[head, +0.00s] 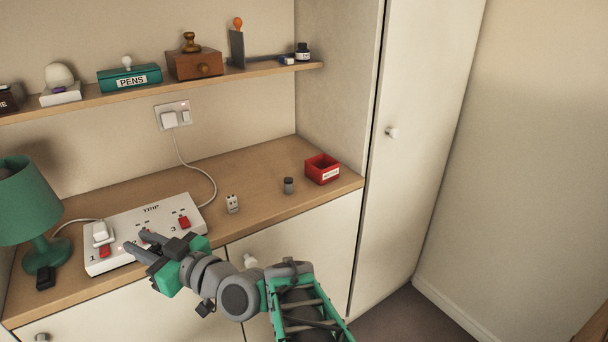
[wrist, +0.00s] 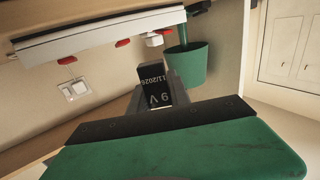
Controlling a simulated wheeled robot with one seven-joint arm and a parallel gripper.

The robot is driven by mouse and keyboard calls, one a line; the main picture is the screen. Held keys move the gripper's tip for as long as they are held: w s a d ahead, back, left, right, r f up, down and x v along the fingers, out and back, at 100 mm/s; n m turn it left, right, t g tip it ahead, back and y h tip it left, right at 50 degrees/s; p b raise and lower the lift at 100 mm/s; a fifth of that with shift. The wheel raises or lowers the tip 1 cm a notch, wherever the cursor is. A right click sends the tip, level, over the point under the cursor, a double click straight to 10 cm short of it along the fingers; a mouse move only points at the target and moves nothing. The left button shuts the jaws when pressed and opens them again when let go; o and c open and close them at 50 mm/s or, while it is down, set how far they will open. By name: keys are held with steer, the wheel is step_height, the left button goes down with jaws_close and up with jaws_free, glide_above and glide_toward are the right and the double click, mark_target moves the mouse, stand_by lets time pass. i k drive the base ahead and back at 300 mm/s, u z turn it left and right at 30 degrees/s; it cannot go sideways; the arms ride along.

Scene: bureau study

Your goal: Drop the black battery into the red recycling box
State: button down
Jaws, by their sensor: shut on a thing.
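In the wrist view my gripper is shut on the black battery (wrist: 156,88), a block with "9 V" and a date printed on its face. In the head view my gripper (head: 143,243) is held over the near part of the white power strip, and the battery cannot be made out clearly between the fingers. The red recycling box (head: 322,175), small and open-topped with a white label, stands at the right end of the desk, well to the right of my gripper. Its inside is only partly visible.
A power strip (head: 103,259), a green lamp (head: 27,205) and a small black object (head: 45,278) are at the left. A white item (head: 232,203) and a grey cylinder (head: 288,186) stand between the strip and the box. A shelf (head: 215,81) overhangs behind.

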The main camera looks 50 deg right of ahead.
mark_target(328, 175)
steer(key=k, duration=0.2)
steer(key=z, duration=0.95)
steer(key=i, duration=0.55)
steer(key=u, duration=0.45)
